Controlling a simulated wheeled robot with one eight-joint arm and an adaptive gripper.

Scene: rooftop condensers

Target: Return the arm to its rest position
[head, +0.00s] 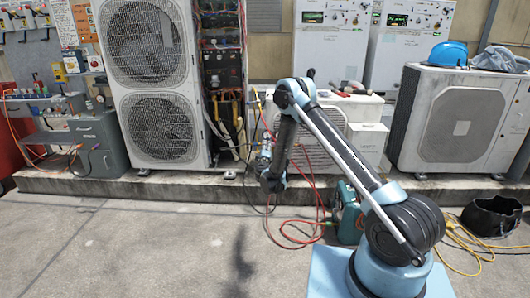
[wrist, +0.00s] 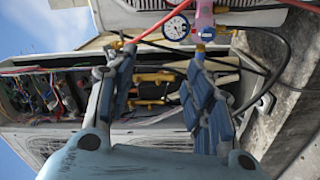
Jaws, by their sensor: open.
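My arm (head: 345,150) is raised and bent at the elbow, with its forearm hanging down in front of the condensers. My gripper (wrist: 160,58) is open in the wrist view, its two blue-padded fingers apart with nothing gripped between them. In the head view the gripper is small and partly hidden at the end of the forearm. A round pressure gauge (wrist: 176,28) on a pink and blue fitting (wrist: 204,22) shows just beyond the right fingertip. I cannot tell whether that finger touches the fitting.
A tall two-fan condenser (head: 155,85) with an open wiring bay (head: 222,75) stands behind the gripper. Red hoses (head: 318,195) run down to a teal case (head: 348,212). A grey condenser (head: 462,120) stands at right. A black bag (head: 492,216) lies near yellow cable. The left floor is clear.

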